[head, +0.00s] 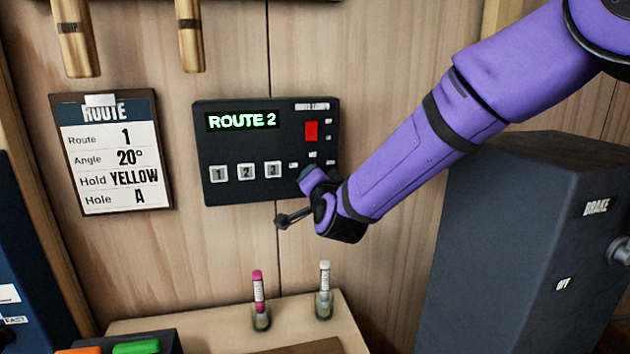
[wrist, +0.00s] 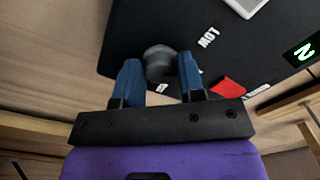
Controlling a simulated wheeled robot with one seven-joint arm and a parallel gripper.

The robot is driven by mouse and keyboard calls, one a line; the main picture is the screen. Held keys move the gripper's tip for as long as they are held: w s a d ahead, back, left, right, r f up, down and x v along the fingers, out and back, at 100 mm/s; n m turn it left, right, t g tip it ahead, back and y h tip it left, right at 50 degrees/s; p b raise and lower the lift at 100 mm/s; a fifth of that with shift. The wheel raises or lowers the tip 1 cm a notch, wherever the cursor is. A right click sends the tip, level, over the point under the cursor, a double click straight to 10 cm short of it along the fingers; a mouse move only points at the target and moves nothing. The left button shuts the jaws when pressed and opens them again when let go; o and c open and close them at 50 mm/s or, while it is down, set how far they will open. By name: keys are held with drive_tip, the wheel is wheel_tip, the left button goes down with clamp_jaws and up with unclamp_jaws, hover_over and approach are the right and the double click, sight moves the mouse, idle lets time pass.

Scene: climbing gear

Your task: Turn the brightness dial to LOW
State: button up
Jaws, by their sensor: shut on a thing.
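The brightness dial (wrist: 158,58) is a dark grey round knob on the black control panel (head: 222,188). In the wrist view it sits between the two blue fingers of my gripper (wrist: 159,72), which are shut on its sides. A white LOW label (wrist: 208,37) is on the panel beside the dial. I cannot make out a pointer on the dial, so its setting is unclear. In the head view my arm and wrist cover the panel's lower right corner and hide the dial.
The panel has a lit ROUTE 2 display (head: 241,121), several numbered buttons (head: 246,172) and a red switch (head: 311,131). A route card (head: 115,150) hangs to the left. A dark BRAKE box (head: 510,230) stands right. Two small tubes stand on a wooden ledge (head: 215,335) below.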

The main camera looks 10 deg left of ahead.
drive_tip(key=shift+f+n, duration=0.1)
drive_tip(key=shift+n, duration=1.8)
drive_tip(key=shift+d, duration=0.1)
drive_tip(key=o, duration=0.9)
drive_tip(key=v, duration=1)
drive_tip(key=shift+s+d, duration=0.2)
drive_tip(key=shift+s, duration=0.15)
